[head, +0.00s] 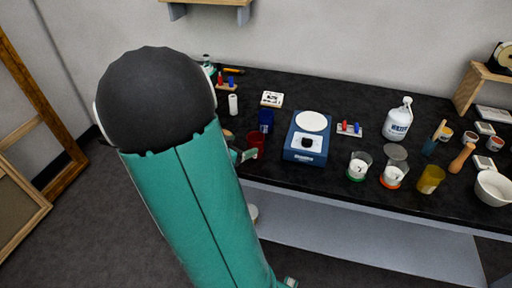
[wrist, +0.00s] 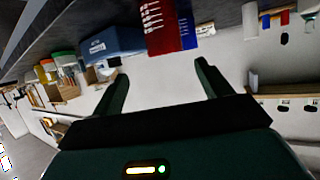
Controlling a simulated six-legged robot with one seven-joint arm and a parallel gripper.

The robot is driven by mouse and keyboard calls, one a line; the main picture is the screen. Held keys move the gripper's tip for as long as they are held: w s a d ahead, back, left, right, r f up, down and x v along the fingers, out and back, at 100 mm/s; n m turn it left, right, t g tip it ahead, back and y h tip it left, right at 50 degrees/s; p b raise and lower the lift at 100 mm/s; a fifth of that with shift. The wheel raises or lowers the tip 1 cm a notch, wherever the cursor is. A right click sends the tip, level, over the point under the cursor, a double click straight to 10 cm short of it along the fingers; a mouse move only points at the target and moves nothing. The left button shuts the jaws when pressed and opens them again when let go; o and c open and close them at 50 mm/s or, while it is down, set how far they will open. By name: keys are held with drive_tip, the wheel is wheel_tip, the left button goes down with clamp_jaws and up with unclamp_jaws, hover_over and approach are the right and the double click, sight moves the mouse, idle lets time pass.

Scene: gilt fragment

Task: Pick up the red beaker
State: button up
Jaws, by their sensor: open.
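The red beaker (head: 256,140) stands near the front edge of the black bench, just right of my arm in the head view. A blue beaker (head: 266,121) stands close behind it. In the wrist view, which is turned roughly upside down, the red beaker (wrist: 158,27) with white marks shows at the top, with the blue beaker (wrist: 187,32) beside it. My gripper (wrist: 161,75) is open and empty. The red beaker lies beyond the fingertips, in line with the gap between them. In the head view my arm hides most of the gripper (head: 243,156).
A blue scale (head: 306,151) stands right of the beakers. Further right are two glass beakers (head: 359,166) (head: 394,174), a yellow beaker (head: 430,179), a white bottle (head: 398,120) and a white bowl (head: 492,188). A white cylinder (head: 233,105) stands behind left.

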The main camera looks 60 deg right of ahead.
sight(261, 137)
drive_tip(key=x, duration=0.5)
drive_tip(key=w+x, duration=0.1)
drive_tip(key=x, duration=0.1)
drive_tip(key=shift+s+d+f, duration=0.1)
drive_tip(key=shift+d+f, duration=0.25)
drive_tip(key=shift+c, duration=0.4)
drive_tip(key=c, duration=1)
